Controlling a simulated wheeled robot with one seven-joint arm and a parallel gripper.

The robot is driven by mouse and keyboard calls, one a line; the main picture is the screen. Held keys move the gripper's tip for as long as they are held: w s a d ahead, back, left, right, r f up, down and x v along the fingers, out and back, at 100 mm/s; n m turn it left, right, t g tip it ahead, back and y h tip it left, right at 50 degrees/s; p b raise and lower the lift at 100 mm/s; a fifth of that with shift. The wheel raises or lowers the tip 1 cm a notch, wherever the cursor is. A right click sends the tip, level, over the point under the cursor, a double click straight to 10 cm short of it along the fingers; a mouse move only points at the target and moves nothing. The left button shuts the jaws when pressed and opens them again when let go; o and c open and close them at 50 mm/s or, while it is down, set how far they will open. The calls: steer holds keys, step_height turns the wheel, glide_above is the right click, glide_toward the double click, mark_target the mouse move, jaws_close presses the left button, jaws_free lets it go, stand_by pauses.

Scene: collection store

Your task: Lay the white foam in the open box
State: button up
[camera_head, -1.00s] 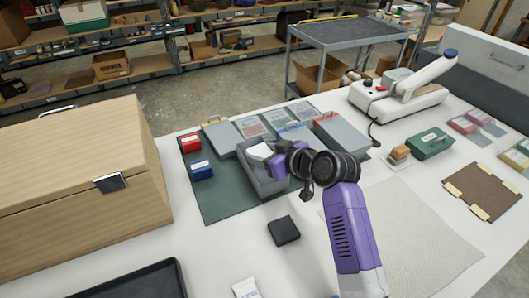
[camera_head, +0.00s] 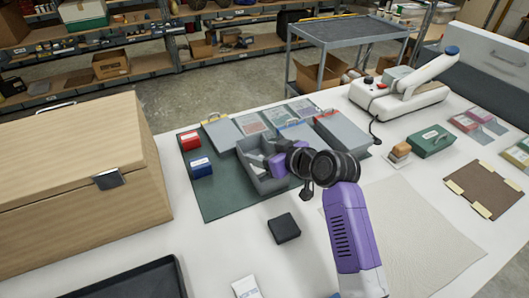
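The open grey box (camera_head: 249,178) stands on the green mat, left of my arm. My gripper (camera_head: 271,164) reaches into it from the right, its purple fingers down between the walls. A small pale patch, likely the white foam (camera_head: 256,157), shows inside the box just left of the fingers. Most of it is hidden by the fingers and box wall. I cannot tell whether the fingers still hold it or whether it touches the box floor.
Closed grey boxes (camera_head: 341,139) stand behind and right on the green mat (camera_head: 218,207). Red (camera_head: 190,141) and blue (camera_head: 201,168) small boxes sit left. A black block (camera_head: 284,229) and white packet (camera_head: 246,287) lie in front. A wooden chest (camera_head: 80,190) fills the left.

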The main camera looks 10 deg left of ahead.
steer(key=shift+f, duration=0.1)
steer(key=shift+s+d+r+p, duration=0.15)
steer(key=shift+d+r+p, duration=0.05)
steer(key=shift+r+p, duration=0.45)
steer(key=b+v, duration=0.1)
steer(key=v, duration=1)
steer(key=shift+s+d+r, duration=0.2)
